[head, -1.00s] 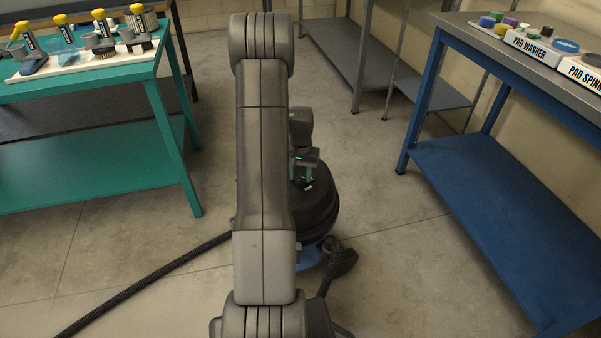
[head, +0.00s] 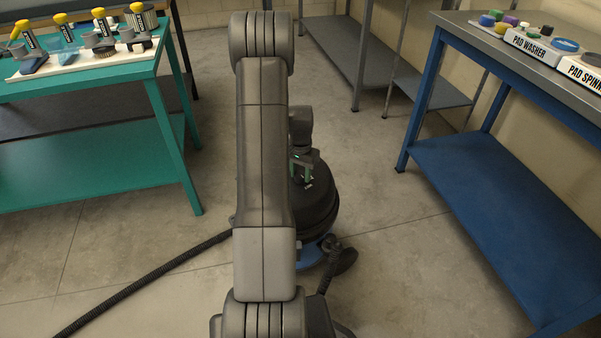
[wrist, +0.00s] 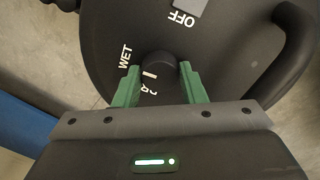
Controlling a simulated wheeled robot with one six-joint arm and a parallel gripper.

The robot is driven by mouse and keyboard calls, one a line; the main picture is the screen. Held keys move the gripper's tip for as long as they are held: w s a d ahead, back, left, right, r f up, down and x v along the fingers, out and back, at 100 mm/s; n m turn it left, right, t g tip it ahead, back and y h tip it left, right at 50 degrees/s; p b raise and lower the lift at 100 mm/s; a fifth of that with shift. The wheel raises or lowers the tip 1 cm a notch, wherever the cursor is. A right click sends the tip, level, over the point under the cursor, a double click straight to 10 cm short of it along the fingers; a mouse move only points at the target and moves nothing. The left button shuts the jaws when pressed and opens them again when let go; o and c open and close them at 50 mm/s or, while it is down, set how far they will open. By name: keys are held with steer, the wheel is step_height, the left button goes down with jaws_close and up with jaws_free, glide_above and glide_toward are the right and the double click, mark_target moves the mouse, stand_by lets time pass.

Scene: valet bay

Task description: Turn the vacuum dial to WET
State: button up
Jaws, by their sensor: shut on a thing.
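The dark, round vacuum (head: 318,208) stands on the floor, partly hidden behind my arm in the head view. In the wrist view its black lid (wrist: 225,50) carries a dark round dial (wrist: 157,64) with a short white mark. The white WET label (wrist: 125,57) is left of the dial, and the OFF label (wrist: 181,19) is above it. Another label (wrist: 147,88), below the dial, is mostly hidden by my gripper. My gripper (wrist: 159,70) is shut on the dial, one green finger on each side. Which label the mark points to is unclear.
A curved black handle (wrist: 290,50) rises right of the dial. A black hose (head: 150,283) lies on the floor at left. A green bench (head: 100,160) with brushes stands at left, a blue bench (head: 500,200) at right.

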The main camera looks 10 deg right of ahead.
mark_target(300, 175)
steer(key=o, duration=1)
steer(key=shift+r, duration=0.1)
step_height(300, 175, up, 14)
steer(key=p, duration=0.3)
steer(key=shift+f, duration=0.3)
step_height(300, 175, down, 14)
steer(key=b, duration=0.3)
steer(key=shift+r, duration=0.2)
steer(key=shift+r, duration=0.15)
